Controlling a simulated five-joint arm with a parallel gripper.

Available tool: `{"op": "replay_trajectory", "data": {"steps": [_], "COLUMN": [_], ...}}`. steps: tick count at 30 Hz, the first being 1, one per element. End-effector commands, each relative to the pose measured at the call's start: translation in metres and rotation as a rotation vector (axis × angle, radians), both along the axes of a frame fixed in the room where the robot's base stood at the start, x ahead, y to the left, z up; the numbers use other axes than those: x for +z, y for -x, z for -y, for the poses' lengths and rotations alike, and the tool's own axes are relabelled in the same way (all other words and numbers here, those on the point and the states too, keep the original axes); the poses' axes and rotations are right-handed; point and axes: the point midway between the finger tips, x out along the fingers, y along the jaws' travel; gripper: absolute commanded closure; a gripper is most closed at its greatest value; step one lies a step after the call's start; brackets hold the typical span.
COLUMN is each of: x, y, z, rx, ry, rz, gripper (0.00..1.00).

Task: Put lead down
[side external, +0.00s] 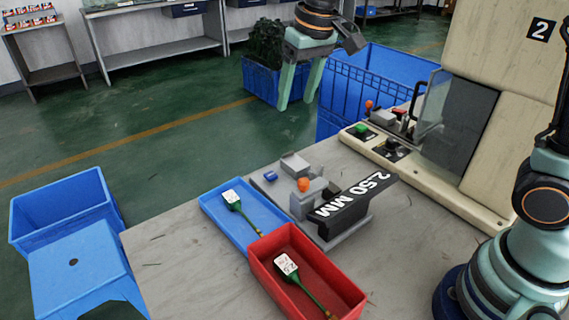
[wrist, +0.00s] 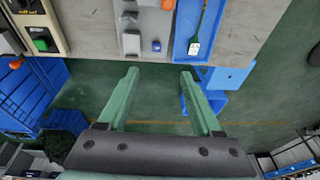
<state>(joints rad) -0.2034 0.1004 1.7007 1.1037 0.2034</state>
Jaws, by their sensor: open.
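One lead (side external: 234,202), green with a white label, lies in the blue tray (side external: 209,206). A second lead (side external: 287,266), also green with a white label, lies in the red tray (side external: 258,265). My gripper (side external: 297,104) is raised high beyond the table's far edge, fingers pointing down, open with nothing between them. In the wrist view my gripper (wrist: 159,73) is also open and empty, with green floor between the fingers. The lead (wrist: 194,46) in the blue tray (wrist: 180,47) shows there, apart from the fingers.
A grey fixture with an orange knob (side external: 304,184) and a "2.50 MM" sign (side external: 352,202) stands right of the trays. A machine (side external: 475,110) with a clear guard is at the right. Blue crates (side external: 62,205) stand on the floor. The table's front left is clear.

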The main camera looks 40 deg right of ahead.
Motion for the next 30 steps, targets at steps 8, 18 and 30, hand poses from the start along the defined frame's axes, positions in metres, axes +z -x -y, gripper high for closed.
{"op": "replay_trajectory", "data": {"steps": [8, 18, 30], "x": [0.016, -0.008, -0.015], "y": [0.072, 0.137, 0.146], "z": [0.052, 0.085, 0.089], "rx": [-0.008, -0.012, -0.011], "ry": [0.009, 0.04, 0.047], "rz": [0.13, 0.245, 0.26], "gripper": [0.34, 0.34, 0.34]}}
